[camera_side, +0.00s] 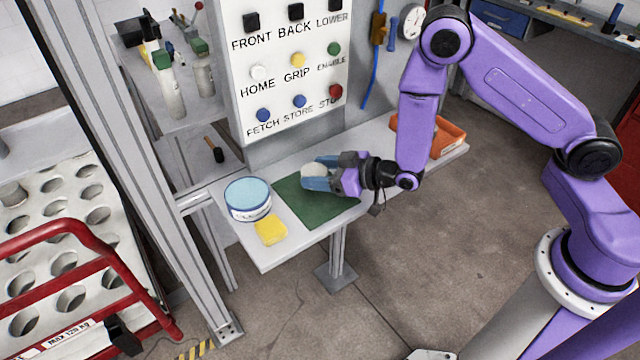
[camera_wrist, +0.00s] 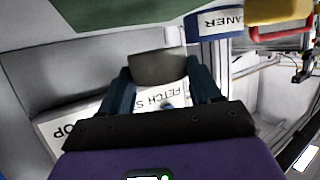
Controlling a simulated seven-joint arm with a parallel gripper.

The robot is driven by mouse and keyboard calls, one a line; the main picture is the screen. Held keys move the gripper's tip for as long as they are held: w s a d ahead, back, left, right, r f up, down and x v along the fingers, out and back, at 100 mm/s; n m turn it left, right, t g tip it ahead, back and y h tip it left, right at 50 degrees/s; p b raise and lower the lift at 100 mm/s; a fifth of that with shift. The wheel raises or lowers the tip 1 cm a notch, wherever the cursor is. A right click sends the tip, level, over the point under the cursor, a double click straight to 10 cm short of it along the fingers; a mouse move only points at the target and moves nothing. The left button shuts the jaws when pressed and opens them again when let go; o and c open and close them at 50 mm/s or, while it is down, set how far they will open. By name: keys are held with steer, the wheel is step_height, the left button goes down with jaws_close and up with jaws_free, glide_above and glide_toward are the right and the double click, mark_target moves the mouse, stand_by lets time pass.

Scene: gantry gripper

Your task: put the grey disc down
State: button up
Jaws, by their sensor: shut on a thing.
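The grey disc (camera_side: 315,170) is held between the blue fingers of my gripper (camera_side: 322,178), over the green mat (camera_side: 318,207) on the narrow grey shelf. In the wrist view the disc (camera_wrist: 158,68) sits between the two fingertips of my gripper (camera_wrist: 160,85), its grey side facing the camera. My gripper is shut on it. The green mat (camera_wrist: 120,12) shows at the top of the wrist view. The disc appears above the mat; the exact gap cannot be told.
A round tub with a blue top (camera_side: 249,198) and a yellow sponge (camera_side: 270,231) stand left of the mat. An orange tray (camera_side: 446,137) lies at the shelf's right end. A button panel (camera_side: 290,75) rises behind the shelf. Bare shelf (camera_side: 290,248) shows in front of the mat.

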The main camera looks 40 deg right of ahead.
steer(key=shift+f, duration=1.85)
steer(key=shift+f, duration=0.15)
steer(key=o, duration=1.2)
